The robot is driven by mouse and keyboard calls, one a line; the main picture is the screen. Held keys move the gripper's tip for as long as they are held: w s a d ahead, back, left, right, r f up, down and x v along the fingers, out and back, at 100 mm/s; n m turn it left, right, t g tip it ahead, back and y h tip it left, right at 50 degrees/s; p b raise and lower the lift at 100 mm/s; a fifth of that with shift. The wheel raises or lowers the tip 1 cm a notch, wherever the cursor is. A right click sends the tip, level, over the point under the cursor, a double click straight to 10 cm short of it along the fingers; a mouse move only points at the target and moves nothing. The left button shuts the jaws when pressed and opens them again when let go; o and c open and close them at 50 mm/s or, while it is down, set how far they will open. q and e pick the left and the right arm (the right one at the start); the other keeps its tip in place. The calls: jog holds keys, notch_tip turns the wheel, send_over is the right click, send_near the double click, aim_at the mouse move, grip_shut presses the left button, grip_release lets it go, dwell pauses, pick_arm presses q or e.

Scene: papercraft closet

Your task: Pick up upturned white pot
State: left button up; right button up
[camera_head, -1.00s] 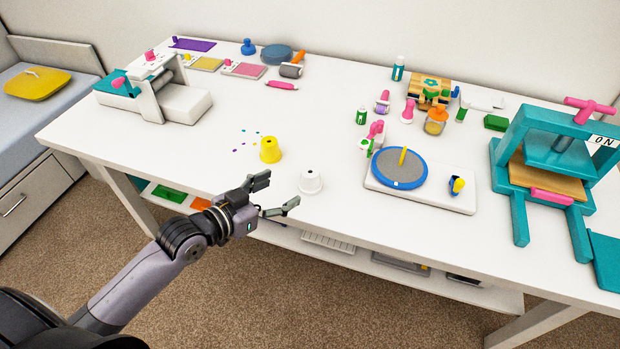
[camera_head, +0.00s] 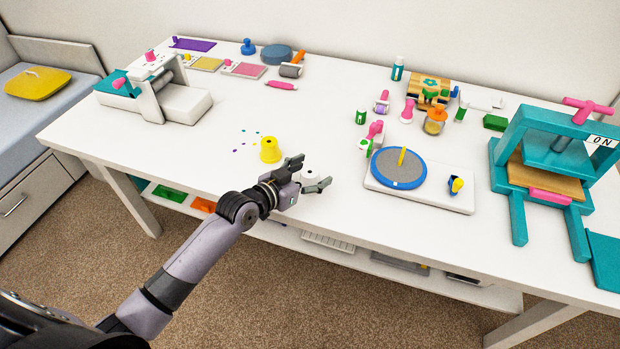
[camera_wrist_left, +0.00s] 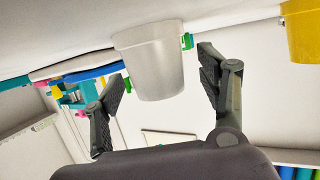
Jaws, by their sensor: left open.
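The upturned white pot (camera_head: 310,174) stands near the front edge of the table in the head view, mostly hidden by my left gripper. In the left wrist view the white pot (camera_wrist_left: 151,62) shows large, ahead of and between the two open fingers. My left gripper (camera_head: 309,173) is open; its fingertips reach to either side of the pot in the head view. In the wrist view the left gripper (camera_wrist_left: 162,82) shows gaps between its fingers and the pot. My right gripper is not in view.
An upturned yellow pot (camera_head: 270,150) stands just left of the white one. To the right is a white board with a round blue-rimmed turntable (camera_head: 399,168). A teal press (camera_head: 550,150) stands farther right.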

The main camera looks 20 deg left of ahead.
pick_arm(q)
jog(key=shift+c, duration=0.2)
jog(key=shift+c, duration=0.7)
jog(key=c, duration=1.1)
jog(key=shift+r, duration=0.1)
jog(key=shift+c, duration=0.2)
